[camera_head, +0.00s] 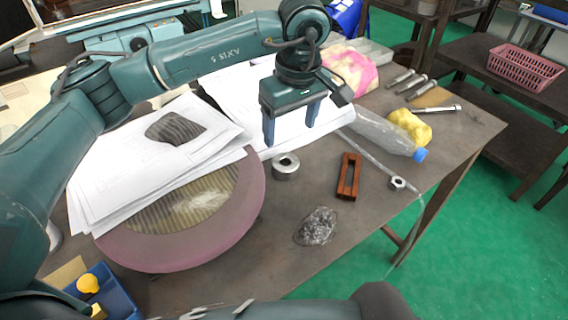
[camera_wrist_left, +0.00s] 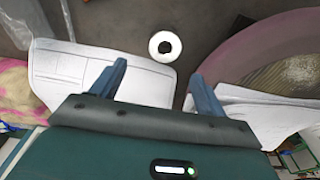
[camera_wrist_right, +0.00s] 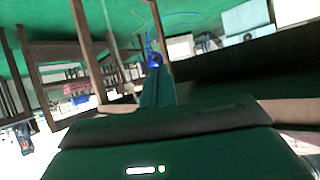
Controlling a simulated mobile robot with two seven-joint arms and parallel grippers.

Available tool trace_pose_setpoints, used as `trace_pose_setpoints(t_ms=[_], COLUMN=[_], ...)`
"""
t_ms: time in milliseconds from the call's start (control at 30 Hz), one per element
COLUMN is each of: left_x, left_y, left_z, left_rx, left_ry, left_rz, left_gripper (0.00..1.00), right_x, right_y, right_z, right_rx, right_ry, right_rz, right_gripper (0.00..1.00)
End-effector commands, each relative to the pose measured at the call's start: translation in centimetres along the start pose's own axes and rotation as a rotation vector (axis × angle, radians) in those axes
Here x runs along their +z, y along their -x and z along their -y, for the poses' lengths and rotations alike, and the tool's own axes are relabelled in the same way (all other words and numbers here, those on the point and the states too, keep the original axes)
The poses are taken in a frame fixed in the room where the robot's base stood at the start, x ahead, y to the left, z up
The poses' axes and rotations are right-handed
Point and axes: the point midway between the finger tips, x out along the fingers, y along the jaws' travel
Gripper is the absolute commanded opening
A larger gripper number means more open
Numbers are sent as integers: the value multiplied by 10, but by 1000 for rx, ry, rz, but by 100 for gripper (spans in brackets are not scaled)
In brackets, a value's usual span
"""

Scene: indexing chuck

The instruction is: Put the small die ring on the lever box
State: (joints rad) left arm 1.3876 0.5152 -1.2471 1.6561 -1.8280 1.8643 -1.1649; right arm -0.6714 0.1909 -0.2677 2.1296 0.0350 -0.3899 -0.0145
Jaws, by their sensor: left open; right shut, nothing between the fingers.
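The small die ring (camera_head: 285,166), a short grey metal ring with a dark hole, lies flat on the table. It also shows in the left wrist view (camera_wrist_left: 165,45), ahead of the fingertips. My left gripper (camera_head: 290,132) is open and empty, fingers pointing down, above and behind the ring in the head view; its two blue fingers (camera_wrist_left: 158,75) are apart and do not touch the ring. My right gripper (camera_wrist_right: 157,88) is shut and empty, away from the ring. A blue box (camera_head: 125,300) with yellow parts is at the lower left; I cannot tell whether it is the lever box.
A round pinkish disc (camera_head: 250,205) carries loose papers (camera_head: 110,165) left of the ring. A reddish-brown slotted block (camera_head: 349,177), a nut (camera_head: 397,183), a crumpled dark lump (camera_head: 317,227), a plastic bottle (camera_head: 385,132) and a yellow cloth (camera_head: 410,126) lie to the right.

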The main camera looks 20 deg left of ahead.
Motion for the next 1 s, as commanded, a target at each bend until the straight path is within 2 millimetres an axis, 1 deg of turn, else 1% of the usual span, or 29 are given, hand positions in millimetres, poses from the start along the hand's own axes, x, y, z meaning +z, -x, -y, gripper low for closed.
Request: trace_pose_setpoints(t_ms=[33,100,200,367,533,633,767,967,1000], left_x=[1,0,0,2,8,7,7,7,7], left_y=[-10,-20,-30,-40,-63,-78,-86,-86,-86], left_z=[1,1,0,2,9,8,8,7,7], left_rx=[-3,-2,0,-1,-3,-1,1,1,1], left_ry=[-1,0,0,-1,-1,0,-1,-1,-1], left_rz=[3,2,0,2,3,2,1,0,0], left_gripper=[74,74,74,74,74,74,74,74,71], right_x=[-1,-2,0,1,-3,-2,-2,0,0], right_y=[1,1,1,2,5,4,4,3,3], right_z=[-1,-1,-2,-2,-3,-5,-5,-5,-5], right_rx=[2,3,5,6,14,21,23,23,23], right_ry=[3,5,6,5,-2,-9,-14,-14,-14], right_rz=[1,3,6,14,25,28,30,33,33], right_gripper=[0,0,0,0,0,0,0,0,0])
